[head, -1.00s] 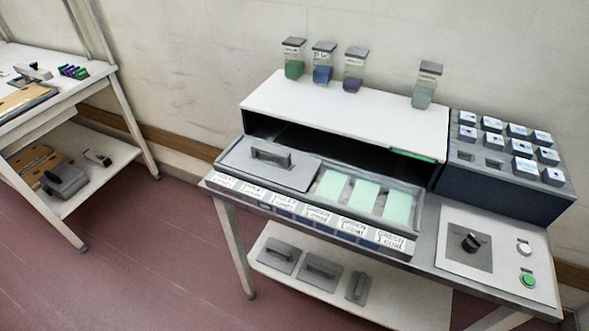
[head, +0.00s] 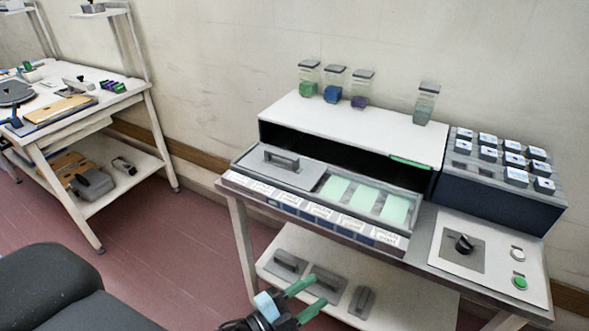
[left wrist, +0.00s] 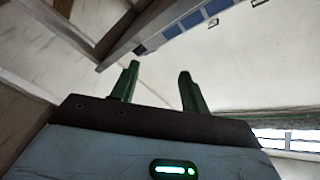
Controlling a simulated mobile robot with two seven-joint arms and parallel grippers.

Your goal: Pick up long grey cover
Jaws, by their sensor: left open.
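The longest grey cover (head: 290,169), flat with a dark bar handle, lies over the left part of the pulled-out drawer (head: 402,238) of the white-topped tunnel. More grey covers with handles lie on the lower shelf: one at the left (head: 287,265), one in the middle (head: 328,284) and a narrow one (head: 362,302) at the right. My left gripper (head: 318,290) is open and empty, with green fingers, in front of the lower shelf, and partly overlaps the middle cover in the head view. In the left wrist view its fingers (left wrist: 158,72) are apart with nothing between them.
Green panels (head: 365,197) lie in the drawer's uncovered right part. Jars (head: 331,85) stand on the tunnel top (head: 350,120). A control panel (head: 487,256) and a rack of white-topped blocks (head: 500,185) are at the right. A second table (head: 60,130) stands at the left; red floor lies between.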

